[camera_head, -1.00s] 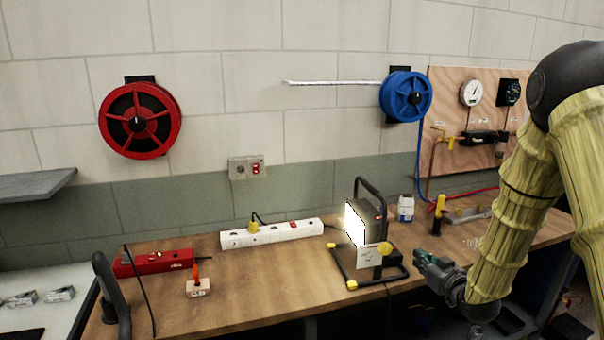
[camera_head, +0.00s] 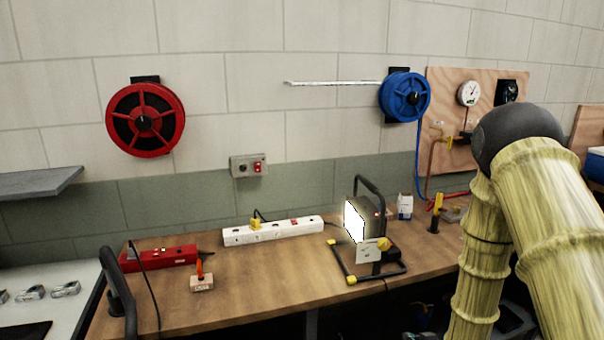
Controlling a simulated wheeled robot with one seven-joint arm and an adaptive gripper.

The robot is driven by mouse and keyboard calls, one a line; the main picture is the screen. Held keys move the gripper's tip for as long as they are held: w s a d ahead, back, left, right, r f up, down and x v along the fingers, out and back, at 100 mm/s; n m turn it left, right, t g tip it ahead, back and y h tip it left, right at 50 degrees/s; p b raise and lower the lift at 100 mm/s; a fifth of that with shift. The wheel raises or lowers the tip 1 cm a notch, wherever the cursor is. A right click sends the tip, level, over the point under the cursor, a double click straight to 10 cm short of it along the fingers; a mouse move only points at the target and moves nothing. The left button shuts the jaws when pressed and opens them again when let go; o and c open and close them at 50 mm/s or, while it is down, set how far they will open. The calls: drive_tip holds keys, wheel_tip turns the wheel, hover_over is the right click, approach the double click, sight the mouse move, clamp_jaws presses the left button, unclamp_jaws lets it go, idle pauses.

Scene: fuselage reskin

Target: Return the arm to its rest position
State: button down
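My arm, in a ribbed yellow sleeve (camera_head: 560,235) with a dark rounded joint (camera_head: 515,135), fills the right side of the view. It is bent at the dark joint, and the forearm (camera_head: 478,270) hangs down in front of the bench's right part. The forearm runs out of the picture at the bottom edge. My gripper cannot be made out; whether it holds anything is hidden.
The wooden workbench (camera_head: 260,290) holds a lit work lamp (camera_head: 355,222), a white power strip (camera_head: 272,232), a red tool (camera_head: 170,257) and a small block with an orange handle (camera_head: 202,282). Red (camera_head: 145,120) and blue (camera_head: 405,97) reels hang on the wall.

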drive_tip(key=s+a+f+g+h, duration=0.1)
drive_tip(key=s+a+f+g, duration=0.15)
drive_tip(key=s+f, duration=0.6)
drive_tip(key=s+a+f+g, duration=0.25)
drive_tip(key=s+f, duration=0.35)
drive_tip(key=s, duration=0.6)
drive_tip(key=s+a+f+g, duration=0.1)
drive_tip(key=s+f+g, duration=0.1)
drive_tip(key=s, duration=0.7)
drive_tip(key=s+a+f+m+g, duration=0.1)
drive_tip(key=s+f+g, duration=0.1)
drive_tip(key=s, duration=0.8)
drive_tip(key=shift+g+h, duration=0.3)
drive_tip(key=shift+g, duration=0.5)
drive_tip(key=shift+s, duration=0.1)
